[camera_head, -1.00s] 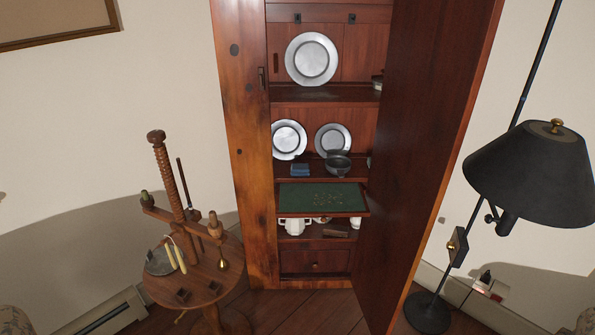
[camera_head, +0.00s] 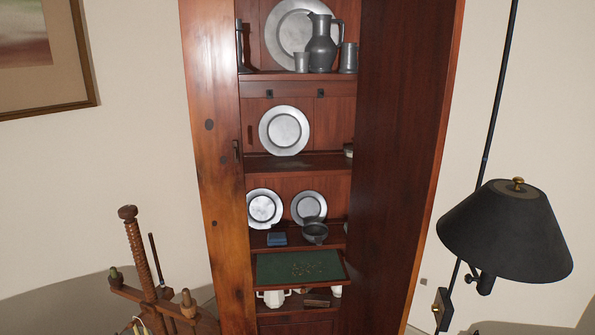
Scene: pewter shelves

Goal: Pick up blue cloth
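A small folded blue cloth (camera_head: 277,239) lies on a lower shelf of the wooden cabinet (camera_head: 215,190). It sits in front of a pewter plate (camera_head: 264,207) and left of a dark pewter bowl (camera_head: 315,232). Neither of my grippers shows in the head view.
The cabinet door (camera_head: 405,150) stands open on the right. A green pull-out board (camera_head: 298,266) juts out below the cloth's shelf. A black lamp (camera_head: 508,232) stands at the right, and a wooden stand (camera_head: 150,285) at the lower left. Pewter vessels (camera_head: 322,45) fill the top shelf.

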